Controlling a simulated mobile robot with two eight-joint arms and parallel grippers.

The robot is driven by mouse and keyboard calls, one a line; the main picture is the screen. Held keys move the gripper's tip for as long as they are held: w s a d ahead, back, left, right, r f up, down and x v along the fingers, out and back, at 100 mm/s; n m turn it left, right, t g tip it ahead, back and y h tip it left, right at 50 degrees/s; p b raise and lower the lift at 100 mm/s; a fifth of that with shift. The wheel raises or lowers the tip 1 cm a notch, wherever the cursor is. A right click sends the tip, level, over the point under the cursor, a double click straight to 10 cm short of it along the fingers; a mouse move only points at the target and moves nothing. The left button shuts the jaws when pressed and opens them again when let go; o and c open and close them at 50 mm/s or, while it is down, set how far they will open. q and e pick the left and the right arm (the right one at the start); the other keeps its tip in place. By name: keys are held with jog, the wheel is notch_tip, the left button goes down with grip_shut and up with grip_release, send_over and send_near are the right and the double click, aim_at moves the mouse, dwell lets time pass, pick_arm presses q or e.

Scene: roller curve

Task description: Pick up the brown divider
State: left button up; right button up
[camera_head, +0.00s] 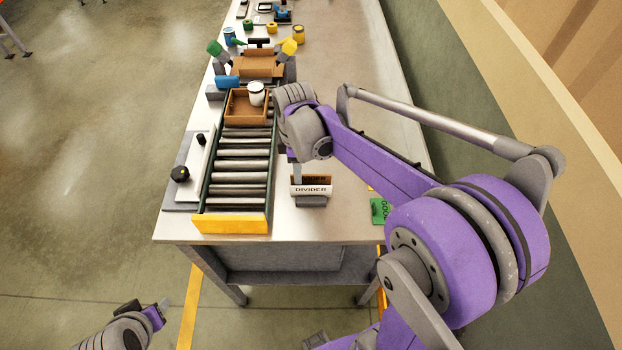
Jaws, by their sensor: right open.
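The brown divider (316,181) stands at a small holder with a white label reading DIVIDER (311,190), on the table right of the roller conveyor's near end. Only a narrow brown strip of it shows above the label. My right gripper (296,172) points down at the divider's left end, with its fingers overlapping it in the picture. It is open; whether it touches the divider I cannot tell. My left gripper (160,309) is low at the left, off the table's front edge and far from the divider. Its finger gap is not clear.
The roller conveyor (243,165) has a yellow end stop (230,223) and a brown tray (237,107) with a white cup (256,94). A green card (379,210) lies at right. Several items fill the back; the table right of my arm is clear.

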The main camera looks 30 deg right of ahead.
notch_tip(320, 180, down, 2)
jog(key=shift+f, duration=0.25)
grip_shut()
